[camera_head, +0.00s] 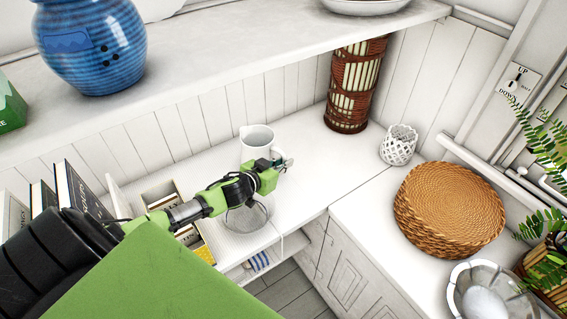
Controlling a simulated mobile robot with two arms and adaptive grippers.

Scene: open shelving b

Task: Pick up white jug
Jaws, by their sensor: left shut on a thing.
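The white jug (257,137) stands upright on the white counter, near the panelled back wall. My left gripper (279,166) is at the jug's front right side, reaching in from the left. It is shut on the jug; the fingers and the lower part of the jug are partly hidden by the gripper and wrist. The jug seems to be at counter level, but its base is hidden, so I cannot tell whether it touches. My right gripper is not in view.
A glass bowl (248,214) lies below my left wrist. Books (75,190) stand at the left. A tall woven vase (357,85), a white lattice holder (398,146) and a wicker basket (448,210) are to the right. An upper shelf (215,50) holding a blue pot (92,45) overhangs the counter.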

